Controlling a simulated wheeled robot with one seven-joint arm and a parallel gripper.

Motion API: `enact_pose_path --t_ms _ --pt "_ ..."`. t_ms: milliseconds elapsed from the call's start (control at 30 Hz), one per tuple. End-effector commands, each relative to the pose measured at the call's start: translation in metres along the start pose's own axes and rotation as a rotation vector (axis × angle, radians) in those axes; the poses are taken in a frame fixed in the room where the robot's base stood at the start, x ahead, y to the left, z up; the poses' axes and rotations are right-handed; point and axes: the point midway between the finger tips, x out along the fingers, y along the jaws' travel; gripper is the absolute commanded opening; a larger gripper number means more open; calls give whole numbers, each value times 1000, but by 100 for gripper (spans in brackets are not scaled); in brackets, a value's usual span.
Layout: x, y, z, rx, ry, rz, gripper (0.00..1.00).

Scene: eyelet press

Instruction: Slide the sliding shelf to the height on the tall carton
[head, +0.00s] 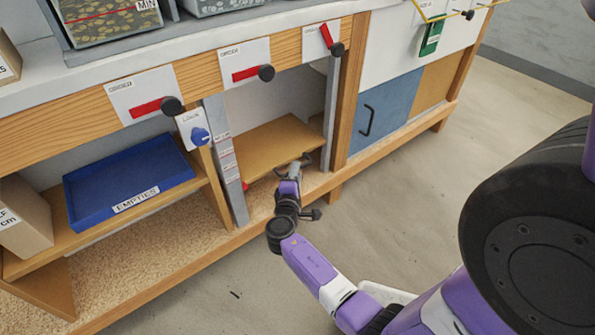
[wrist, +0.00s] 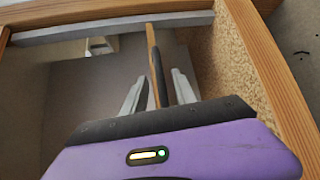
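The sliding shelf (head: 278,143) is a wooden board in the open middle bay, between two grey uprights. In the wrist view its edge (wrist: 152,45) shows with a dark grip (wrist: 158,72) on it. My gripper (head: 296,163) is at the shelf's front edge. In the wrist view my gripper (wrist: 160,82) is open, with one finger on each side of the dark grip; I cannot tell whether either touches. A carton (head: 22,215) stands at the left edge, its label cut off to "LF" and "cm". The left upright (head: 226,160) carries several small labels and a red marker (head: 245,185).
A blue knob (head: 200,136) sits on a lock plate beside the left upright. A blue "EMPTIES" tray (head: 130,178) lies in the left bay. Another carton (head: 8,60) stands on the worktop. Red levers with black knobs (head: 265,73) line the front rail. The floor (head: 400,180) in front is clear.

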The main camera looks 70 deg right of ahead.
Motion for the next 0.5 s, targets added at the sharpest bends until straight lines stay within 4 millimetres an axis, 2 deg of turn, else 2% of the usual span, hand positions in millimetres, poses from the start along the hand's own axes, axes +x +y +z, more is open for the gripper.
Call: enact_pose_path --t_ms 33,200,500 --pt "8 -2 1 1 -3 0 34" --pt "25 -1 0 1 -1 -1 34" --pt "29 -1 0 0 2 -2 34"
